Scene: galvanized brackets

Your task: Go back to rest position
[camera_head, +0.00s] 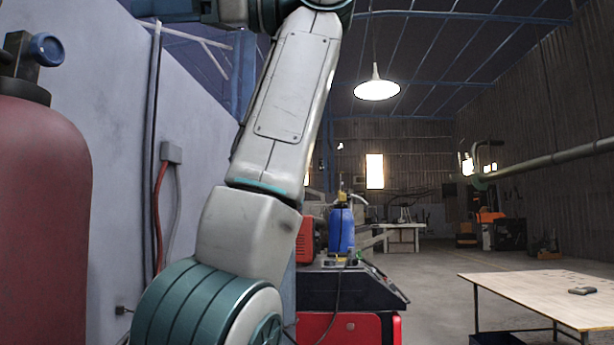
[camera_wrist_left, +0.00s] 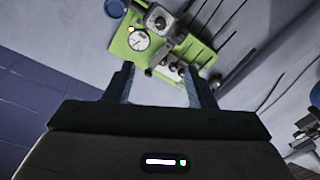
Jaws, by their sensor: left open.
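My left gripper (camera_wrist_left: 158,68) shows in the left wrist view with its two dark fingers apart and nothing between them. Behind the fingers is a green panel with a round white dial (camera_wrist_left: 139,40) and metal fittings, apart from the gripper. In the head view my left arm rises large through the middle, and its far end is cut off by the top edge. My right gripper is in neither view.
A red gas cylinder (camera_head: 42,215) stands close at the left by the pale wall. A red and black cart (camera_head: 350,290) with a blue bottle (camera_head: 341,229) stands behind my arm. A wooden-topped table (camera_head: 535,294) with a small dark object (camera_head: 582,291) is at the right. Open floor lies between.

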